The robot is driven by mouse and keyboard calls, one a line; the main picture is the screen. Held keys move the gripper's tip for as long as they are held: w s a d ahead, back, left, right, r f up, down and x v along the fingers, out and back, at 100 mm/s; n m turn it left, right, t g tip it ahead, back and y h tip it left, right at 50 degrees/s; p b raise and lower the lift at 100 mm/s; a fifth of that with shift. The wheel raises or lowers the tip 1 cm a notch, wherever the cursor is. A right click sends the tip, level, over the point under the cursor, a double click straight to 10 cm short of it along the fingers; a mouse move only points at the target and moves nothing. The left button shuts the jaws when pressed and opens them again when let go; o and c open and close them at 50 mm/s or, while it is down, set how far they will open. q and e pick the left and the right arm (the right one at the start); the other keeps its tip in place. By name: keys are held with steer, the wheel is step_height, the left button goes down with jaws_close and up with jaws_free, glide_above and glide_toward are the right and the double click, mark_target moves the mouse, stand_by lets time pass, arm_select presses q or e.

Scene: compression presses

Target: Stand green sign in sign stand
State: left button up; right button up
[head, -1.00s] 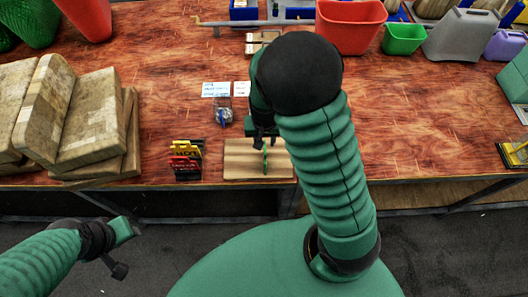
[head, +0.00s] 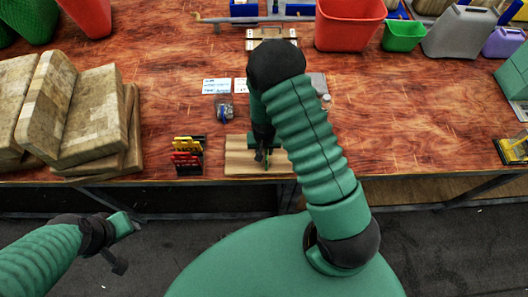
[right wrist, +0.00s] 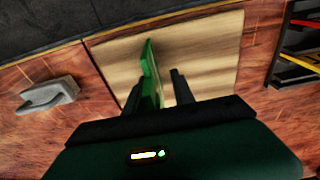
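The green sign (right wrist: 151,72) stands on edge on a light wooden board in the right wrist view. My right gripper (right wrist: 158,92) is open, its two dark fingers apart. The sign lies along the left finger, and a gap shows between it and the right finger. In the head view my right gripper (head: 263,156) is low over the board, and its fingers largely hide the sign. A black sign stand (head: 188,168) with yellow and red signs in it is left of the board; it shows at upper right in the wrist view (right wrist: 284,68). My left gripper (head: 125,228) is off the table's front edge; its fingers are unclear.
The wooden board (head: 237,160) lies near the table's front edge. A grey object (right wrist: 48,94) lies beside it in the wrist view. Stacked stone-like blocks (head: 90,115) fill the left side. Small cards (head: 216,86) and a small container (head: 224,108) lie behind the board.

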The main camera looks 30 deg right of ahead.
steer(key=shift+c, duration=1.1)
steer(key=shift+d, duration=0.2)
steer(key=shift+c, duration=1.2)
steer(key=shift+s+d+f, duration=0.1)
steer(key=shift+d, duration=0.35)
jaws_close()
arm_select(q)
steer(key=shift+s+d+r, duration=0.15)
steer(key=shift+d, duration=0.5)
steer(key=shift+a, duration=0.1)
arm_select(e)
steer(key=shift+a, duration=0.15)
